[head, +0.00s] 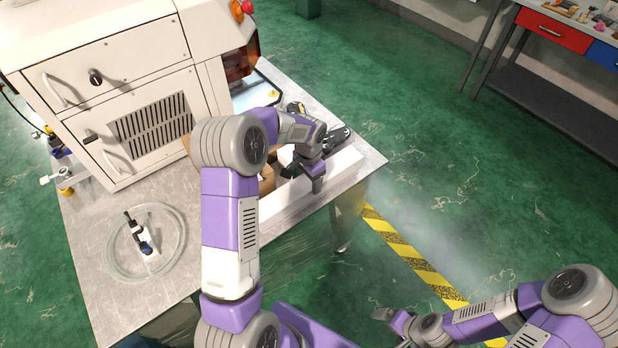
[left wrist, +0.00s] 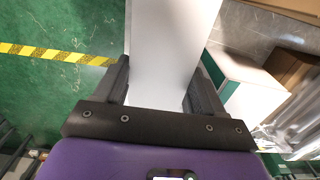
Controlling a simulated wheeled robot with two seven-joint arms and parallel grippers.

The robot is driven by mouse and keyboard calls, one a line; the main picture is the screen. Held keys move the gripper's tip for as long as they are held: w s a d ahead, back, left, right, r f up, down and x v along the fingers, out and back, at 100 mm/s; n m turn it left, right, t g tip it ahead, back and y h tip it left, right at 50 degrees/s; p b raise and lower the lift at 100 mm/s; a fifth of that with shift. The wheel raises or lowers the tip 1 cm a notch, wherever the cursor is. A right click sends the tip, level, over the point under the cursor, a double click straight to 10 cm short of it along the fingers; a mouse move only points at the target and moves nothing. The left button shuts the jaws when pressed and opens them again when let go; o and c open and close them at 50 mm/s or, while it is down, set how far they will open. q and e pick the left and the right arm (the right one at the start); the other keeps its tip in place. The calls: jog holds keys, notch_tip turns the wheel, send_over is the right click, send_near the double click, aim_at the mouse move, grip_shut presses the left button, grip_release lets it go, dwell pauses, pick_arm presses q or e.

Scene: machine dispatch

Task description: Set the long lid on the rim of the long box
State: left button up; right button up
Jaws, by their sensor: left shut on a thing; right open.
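My left gripper (head: 317,186) is shut on a long white lid, which shows between its two dark fingers (left wrist: 160,85) in the left wrist view. The long white lid (left wrist: 168,45) runs away from the fingers. In the head view a long white strip (head: 285,205), seemingly this lid, lies along the table's front right edge, partly behind my left arm. A white box with a green inside (left wrist: 245,90), perhaps the long box, is right of the lid in the left wrist view; I cannot tell whether they touch. My right gripper (head: 388,318) is open and empty, off the table.
The metal table (head: 90,235) carries a big white machine (head: 125,90), a clear round dish (head: 115,255) with a small device, and a brown carton (head: 266,180). Dark tools (head: 335,140) lie near the right corner. Green floor with yellow-black tape (head: 410,255) is to the right.

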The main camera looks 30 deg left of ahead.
pick_arm(q)
jog(key=shift+f+b, duration=0.55)
jog(key=shift+f, duration=0.45)
jog(key=shift+f, duration=0.3)
jog(key=o, duration=1.1)
jog(key=shift+r, duration=0.1)
notch_tip(320, 180, up, 7)
jog(key=shift+r+p, duration=0.2)
jog(key=shift+p, duration=0.35)
